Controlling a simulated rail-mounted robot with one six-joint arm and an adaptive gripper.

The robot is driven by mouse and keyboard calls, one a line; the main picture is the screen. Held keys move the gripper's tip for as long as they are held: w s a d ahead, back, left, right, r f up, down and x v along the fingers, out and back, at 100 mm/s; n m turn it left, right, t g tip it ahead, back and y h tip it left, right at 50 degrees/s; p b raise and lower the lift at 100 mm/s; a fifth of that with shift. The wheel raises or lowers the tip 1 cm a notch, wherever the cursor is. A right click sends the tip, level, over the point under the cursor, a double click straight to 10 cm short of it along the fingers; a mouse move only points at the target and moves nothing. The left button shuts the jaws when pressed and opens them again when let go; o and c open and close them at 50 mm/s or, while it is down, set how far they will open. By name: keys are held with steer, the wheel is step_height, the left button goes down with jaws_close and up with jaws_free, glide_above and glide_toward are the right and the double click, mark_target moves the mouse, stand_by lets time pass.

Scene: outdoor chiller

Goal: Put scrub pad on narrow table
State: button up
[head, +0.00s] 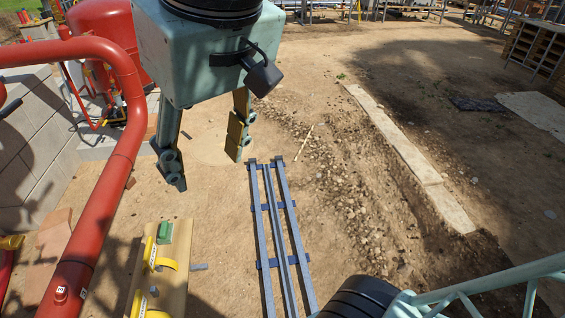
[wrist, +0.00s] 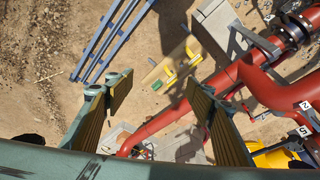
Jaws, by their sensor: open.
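A small green block (head: 165,232), which looks like the scrub pad, lies near the far end of a long, narrow wooden surface (head: 178,247) at the lower left of the head view. This surface may be the narrow table; its legs cannot be made out. The green block also shows in the wrist view (wrist: 157,86), beside yellow items. My gripper (head: 206,170) is open and empty, in the air above and beyond the far end of the wooden surface. In the wrist view its two fingers (wrist: 160,92) stand wide apart, with nothing between them.
Yellow pieces (head: 152,262) lie on the wooden surface by the green block. A thick red pipe (head: 122,160) runs along the left, close to my gripper. Blue-grey rails (head: 283,235) lie to the right. A grey block wall (head: 40,150) stands at far left; open dirt lies beyond.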

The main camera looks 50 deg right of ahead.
steer(key=s+f, duration=0.1)
steer(key=s, duration=0.6)
steer(key=shift+f+n, duration=0.3)
steer(key=shift+w, duration=0.1)
steer(key=shift+w+r, duration=0.1)
steer(key=shift+r, duration=0.05)
steer(key=shift+c, duration=0.7)
